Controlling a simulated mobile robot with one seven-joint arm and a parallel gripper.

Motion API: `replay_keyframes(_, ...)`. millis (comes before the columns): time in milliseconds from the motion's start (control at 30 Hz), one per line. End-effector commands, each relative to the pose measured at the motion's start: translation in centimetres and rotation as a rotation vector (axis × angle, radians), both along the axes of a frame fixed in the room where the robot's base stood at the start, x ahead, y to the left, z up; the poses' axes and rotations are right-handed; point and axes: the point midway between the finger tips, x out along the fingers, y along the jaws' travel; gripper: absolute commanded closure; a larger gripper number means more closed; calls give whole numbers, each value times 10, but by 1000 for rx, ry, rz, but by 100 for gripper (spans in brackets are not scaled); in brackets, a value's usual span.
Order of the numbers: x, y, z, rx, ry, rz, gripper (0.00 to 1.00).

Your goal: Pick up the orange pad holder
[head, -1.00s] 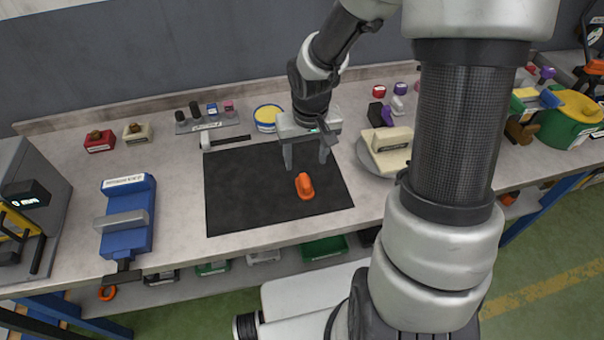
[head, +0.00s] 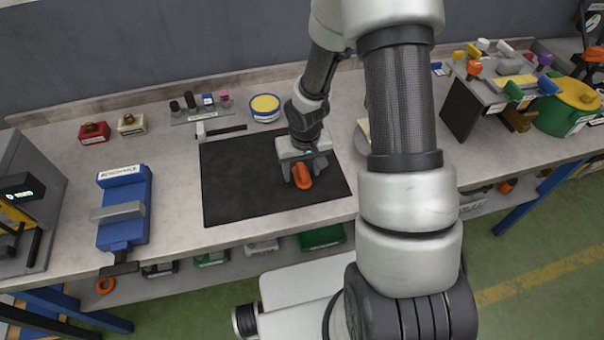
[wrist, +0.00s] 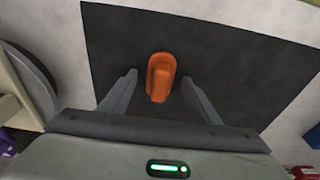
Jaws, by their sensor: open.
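The orange pad holder (head: 302,176) lies on the black mat (head: 240,190), toward the mat's right side. In the wrist view the orange pad holder (wrist: 160,77) shows whole, with a raised ridge along its length. My gripper (head: 302,176) is low over the mat, right at the holder. In the wrist view my gripper (wrist: 160,88) is open, with one finger on each side of the holder and a gap to each. I cannot tell how far the fingertips are above the mat.
A blue vise (head: 124,212) stands left of the mat. A round tub with a yellow top (head: 265,104) stands behind the mat. Red (head: 94,131) and cream (head: 131,124) blocks stand at the back left. The mat's left part is clear.

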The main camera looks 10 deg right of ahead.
Motion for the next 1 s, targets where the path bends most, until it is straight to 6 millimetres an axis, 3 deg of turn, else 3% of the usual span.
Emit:
replay_keyframes(167, 0, 0, 0, 0, 0, 0, 44)
replay_keyframes(433, 0, 0, 0, 0, 0, 0, 88)
replay_keyframes(733, 1, 0, 6, 0, -2, 0, 89)
replay_keyframes(1000, 1, -1, 57, 0, -6, -1, 89)
